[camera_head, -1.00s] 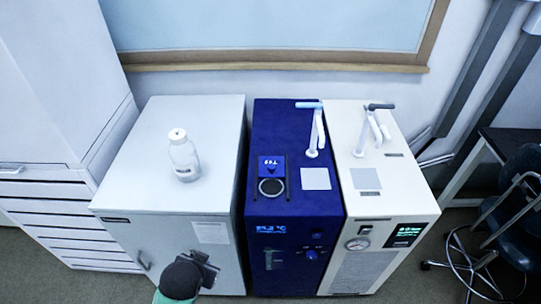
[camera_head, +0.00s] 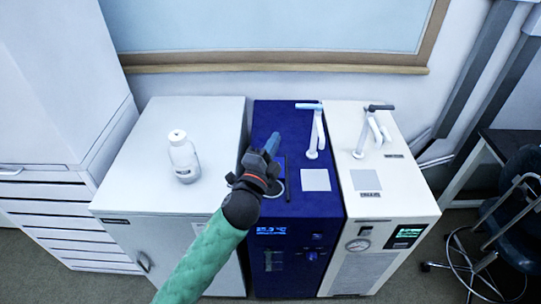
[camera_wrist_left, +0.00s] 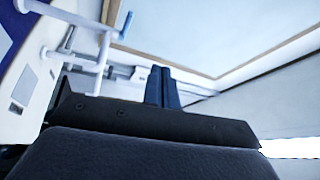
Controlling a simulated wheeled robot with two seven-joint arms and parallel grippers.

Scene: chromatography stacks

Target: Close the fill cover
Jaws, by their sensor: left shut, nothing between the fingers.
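The blue machine (camera_head: 318,228) stands in the middle of the head view. Its fill cover (camera_head: 282,168) is a small blue flap on the top, now mostly hidden behind my left gripper (camera_head: 273,143). Only a sliver of the round fill port's rim (camera_head: 281,188) shows beside my wrist. My left gripper is shut and empty, its blue fingertips pointing away over the cover area. Whether it touches the cover cannot be told. The wrist view shows the fingers (camera_wrist_left: 163,87) pressed together. My right gripper is not in view.
A white dispensing arm (camera_head: 317,132) rises behind the port. The cream machine (camera_head: 400,195) adjoins the blue one on the right. A framed board (camera_head: 270,25) hangs behind.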

